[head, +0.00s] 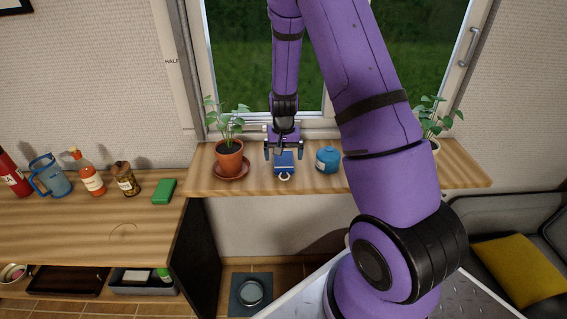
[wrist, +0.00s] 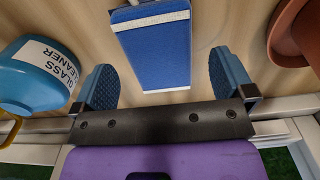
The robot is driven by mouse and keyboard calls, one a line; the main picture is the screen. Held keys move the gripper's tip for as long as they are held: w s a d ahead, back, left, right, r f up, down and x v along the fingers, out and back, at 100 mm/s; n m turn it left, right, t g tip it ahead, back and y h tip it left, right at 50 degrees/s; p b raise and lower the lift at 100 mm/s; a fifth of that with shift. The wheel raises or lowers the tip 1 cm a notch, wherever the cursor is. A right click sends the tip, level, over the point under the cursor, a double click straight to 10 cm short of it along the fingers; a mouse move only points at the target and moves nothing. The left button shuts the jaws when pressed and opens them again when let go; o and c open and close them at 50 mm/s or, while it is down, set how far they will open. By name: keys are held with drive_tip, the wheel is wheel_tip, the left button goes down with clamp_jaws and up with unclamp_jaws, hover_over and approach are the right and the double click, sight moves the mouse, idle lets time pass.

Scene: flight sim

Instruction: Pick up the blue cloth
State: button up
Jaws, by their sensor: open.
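The blue cloth (head: 284,163) is a folded blue block on the wooden window sill, between a potted plant and a blue round bottle. In the wrist view the cloth (wrist: 155,50) shows a pale band across its upper part and a pale lower edge. My gripper (head: 283,150) points down right at the cloth. In the wrist view its fingers (wrist: 164,75) are spread wide, one on each side of the cloth's near end. Gaps show on both sides, so the fingers appear apart from it. The height between fingertips and cloth is hard to tell.
The blue bottle (head: 327,159), labelled glass cleaner in the wrist view (wrist: 38,75), stands close to one finger. The terracotta pot (head: 229,158) on its saucer is close on the other side. The window (head: 240,50) is behind. A wooden counter (head: 80,225) with several items stands left.

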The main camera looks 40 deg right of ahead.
drive_tip(key=shift+f, duration=1.35)
drive_tip(key=shift+c, duration=0.2)
drive_tip(key=c, duration=1)
drive_tip(key=shift+r, duration=0.1)
drive_tip(key=shift+r, duration=0.9)
drive_tip(key=shift+s+a+r, duration=0.1)
drive_tip(key=shift+s+r, duration=0.5)
drive_tip(key=shift+r, duration=0.25)
drive_tip(key=s, duration=0.5)
drive_tip(key=s+a+r, duration=0.1)
drive_tip(key=s, duration=0.3)
drive_tip(key=s+a, duration=0.1)
drive_tip(key=s, duration=0.4)
drive_tip(key=shift+s+a+r, duration=0.15)
drive_tip(key=shift+s+a, duration=0.1)
drive_tip(key=shift+s, duration=0.1)
